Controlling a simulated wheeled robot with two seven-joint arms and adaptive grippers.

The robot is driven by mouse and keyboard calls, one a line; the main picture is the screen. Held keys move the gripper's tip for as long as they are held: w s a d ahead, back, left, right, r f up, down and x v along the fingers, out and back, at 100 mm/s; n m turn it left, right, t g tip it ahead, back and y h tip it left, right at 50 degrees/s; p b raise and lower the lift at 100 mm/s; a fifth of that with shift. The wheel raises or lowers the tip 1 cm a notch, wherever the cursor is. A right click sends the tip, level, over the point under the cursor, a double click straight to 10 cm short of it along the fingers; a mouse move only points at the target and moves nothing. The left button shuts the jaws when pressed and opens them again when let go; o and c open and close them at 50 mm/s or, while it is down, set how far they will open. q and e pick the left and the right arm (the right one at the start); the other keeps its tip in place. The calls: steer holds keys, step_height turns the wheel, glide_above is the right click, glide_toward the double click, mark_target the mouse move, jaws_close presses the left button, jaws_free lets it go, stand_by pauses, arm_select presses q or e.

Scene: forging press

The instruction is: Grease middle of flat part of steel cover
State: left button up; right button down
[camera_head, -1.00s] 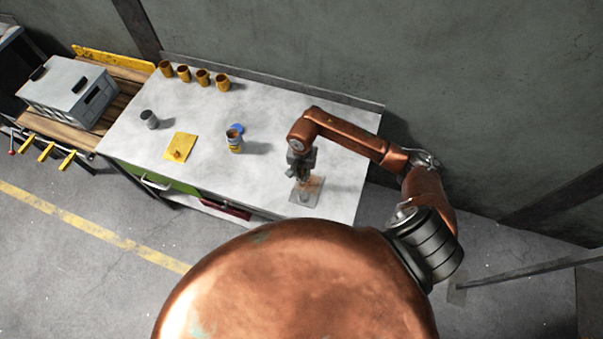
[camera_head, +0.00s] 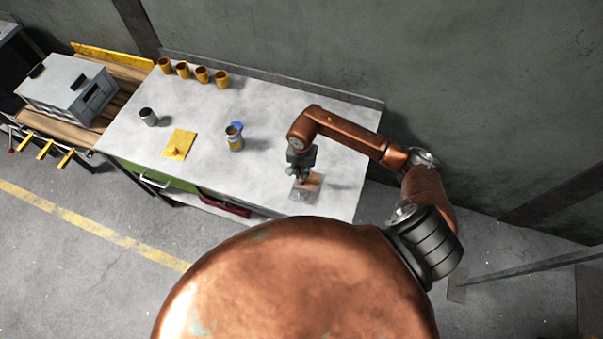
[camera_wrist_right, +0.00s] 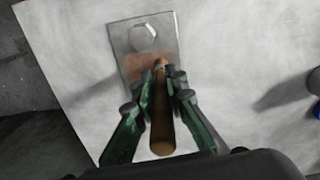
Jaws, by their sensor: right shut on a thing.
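The steel cover (camera_head: 301,195) is a flat grey plate lying on the table's right part. In the right wrist view the steel cover (camera_wrist_right: 127,40) shows a raised hexagonal knob near its far end and a brownish patch on its flat part. My right gripper (camera_head: 303,174) is over the cover. Its green fingers (camera_wrist_right: 160,95) are shut on a brush (camera_wrist_right: 162,122) with a brown wooden handle. The brush tip points at the brownish patch; I cannot tell whether it touches. My left gripper is not in view.
An open jar (camera_head: 234,143) stands mid-table, with a blue lid (camera_head: 237,127) beside it. A yellow plate with a knob (camera_head: 179,146), a grey cup (camera_head: 148,118) and several yellow cups (camera_head: 201,75) are farther left. A grey box (camera_head: 66,88) stands on the wooden bench beyond.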

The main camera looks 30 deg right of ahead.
steer(key=shift+f, duration=0.2)
steer(key=shift+s+a+b, duration=0.1)
steer(key=shift+b, duration=0.2)
steer(key=shift+s+a, duration=0.2)
steer(key=shift+w, duration=0.1)
steer(key=shift+w+d+b, duration=0.5)
steer(key=shift+d+b, duration=0.15)
steer(key=shift+b, duration=0.15)
steer(key=shift+s+a, duration=0.1)
steer(key=shift+s, duration=0.05)
steer(key=shift+s+a, duration=0.45)
steer(key=shift+a, duration=0.1)
steer(key=shift+w+d+b, duration=0.6)
steer(key=shift+d+b, duration=0.05)
steer(key=shift+b, duration=0.05)
